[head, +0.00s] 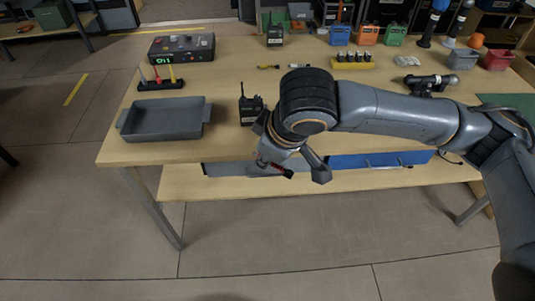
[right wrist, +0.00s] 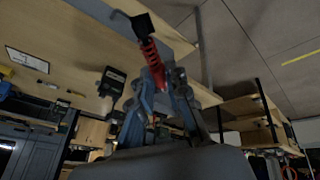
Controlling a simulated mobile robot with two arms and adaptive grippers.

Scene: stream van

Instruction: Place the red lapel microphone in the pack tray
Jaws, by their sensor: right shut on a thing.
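The pack tray (head: 163,121) is a grey, shallow, empty tray near the left front of the wooden table in the head view. My right gripper (head: 279,168) hangs near the table's front edge, to the right of the tray and partly hidden by my own arm. It is shut on the red lapel microphone (right wrist: 153,57), which has a red ribbed body and a black end in the right wrist view. Only a small bit of red shows at the gripper in the head view. My left gripper is not in view.
A black radio (head: 250,106) stands between the tray and my right arm. A stand with coloured pegs (head: 159,83) and a control box with a green display (head: 182,48) are behind the tray. A blue case (head: 375,160) lies on the lower shelf.

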